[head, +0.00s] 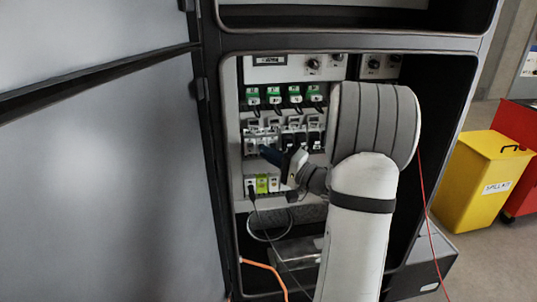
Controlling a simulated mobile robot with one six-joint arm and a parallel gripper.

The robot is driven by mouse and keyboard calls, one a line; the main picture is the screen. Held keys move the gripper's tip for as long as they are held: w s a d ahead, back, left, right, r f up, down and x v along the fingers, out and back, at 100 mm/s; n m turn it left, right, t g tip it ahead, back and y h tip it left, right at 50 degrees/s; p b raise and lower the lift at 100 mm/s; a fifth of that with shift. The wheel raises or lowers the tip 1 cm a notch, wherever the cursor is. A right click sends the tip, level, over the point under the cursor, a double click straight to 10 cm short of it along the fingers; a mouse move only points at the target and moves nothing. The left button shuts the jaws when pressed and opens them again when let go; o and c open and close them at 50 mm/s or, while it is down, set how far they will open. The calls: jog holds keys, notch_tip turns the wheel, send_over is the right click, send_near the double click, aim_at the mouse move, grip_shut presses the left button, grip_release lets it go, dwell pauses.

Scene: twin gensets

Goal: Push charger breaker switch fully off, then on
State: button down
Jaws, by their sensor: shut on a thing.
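A row of breakers (250,145) with dark switches sits on the panel inside the open cabinet. My gripper (267,152), with dark blue fingers, reaches in from the right to the left part of this row. It is shut on a breaker switch there. The fingers cover that switch, so its up or down position is hidden. The labels are too small to read, so I cannot tell which breaker is the charger's.
Green-topped devices (285,96) sit above the breakers, and yellow-green terminals (262,184) below. Knobs (313,65) are at the top. An open grey door (110,170) stands left. Cables hang below, including an orange one (265,268). A yellow bin (480,180) stands outside right.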

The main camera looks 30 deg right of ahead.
notch_tip(320, 180, up, 3)
jog(key=m+g+h+p, duration=0.1)
jog(key=m+p, duration=0.1)
jog(key=m+g+h+p, duration=0.1)
jog(key=p, duration=0.1)
jog(key=shift+f+m+g, duration=0.2)
jog(key=shift+m+g, duration=0.2)
jog(key=shift+w+r+m+g+p, duration=0.1)
jog(key=shift+r+m+g+p, duration=0.2)
jog(key=shift+m+g+p, duration=0.6)
jog(key=shift+p, duration=0.5)
jog(key=shift+g, duration=0.3)
jog(key=c, duration=1.5)
grip_release()
jog(key=shift+c, duration=0.2)
jog(key=v, duration=0.7)
jog(key=shift+s+r+b, duration=0.15)
jog(key=shift+s+b, duration=0.15)
jog(key=shift+b, duration=0.05)
